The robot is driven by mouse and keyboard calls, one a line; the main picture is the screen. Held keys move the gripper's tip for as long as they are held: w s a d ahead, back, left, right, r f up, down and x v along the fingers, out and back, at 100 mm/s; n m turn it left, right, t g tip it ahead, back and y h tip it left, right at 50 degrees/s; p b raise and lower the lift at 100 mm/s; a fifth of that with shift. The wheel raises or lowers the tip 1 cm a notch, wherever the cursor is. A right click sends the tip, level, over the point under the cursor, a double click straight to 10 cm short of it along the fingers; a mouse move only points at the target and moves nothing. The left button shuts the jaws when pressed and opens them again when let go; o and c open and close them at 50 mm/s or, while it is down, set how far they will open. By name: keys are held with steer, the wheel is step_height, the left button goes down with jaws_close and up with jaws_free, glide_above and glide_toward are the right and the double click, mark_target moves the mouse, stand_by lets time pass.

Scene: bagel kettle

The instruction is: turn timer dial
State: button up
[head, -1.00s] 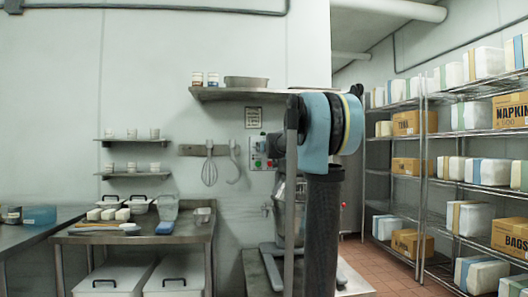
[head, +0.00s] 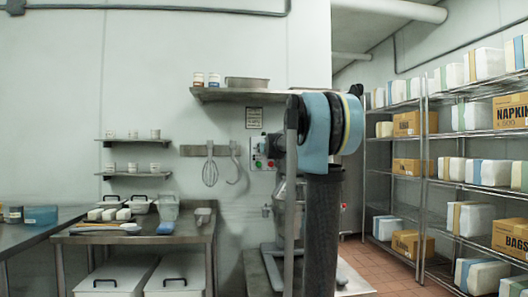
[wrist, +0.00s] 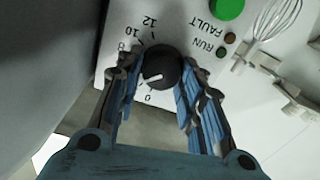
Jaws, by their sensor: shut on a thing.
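The timer dial (wrist: 160,67) is a round black knob on a pale control panel (wrist: 115,20) in the wrist view. Its white pointer mark faces the lower left, a little to the left of the printed 0. Numbers such as 10 and 12 show around its upper left. My gripper (wrist: 162,72) has one blue-padded finger on each side of the dial and is shut on it. In the head view the panel (head: 258,164) shows in part beside my arm; the dial and my fingertips cannot be made out there.
A green button (wrist: 227,8) and the RUN and FAULT lamps sit near the dial. A whisk (head: 210,168) and a hook hang on the wall left of the panel. A shelf (head: 232,95) runs above it. A steel table (head: 135,238) stands at left.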

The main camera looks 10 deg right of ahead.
steer(key=shift+w+d+r, duration=0.1)
steer(key=shift+w+d, duration=0.05)
steer(key=shift+d, duration=0.15)
steer(key=o, duration=0.8)
steer(key=shift+o, duration=1.1)
steer(key=shift+d, duration=0.2)
steer(key=shift+a, duration=0.25)
steer(key=s, duration=1.2)
steer(key=shift+a, duration=0.25)
steer(key=shift+f, duration=0.2)
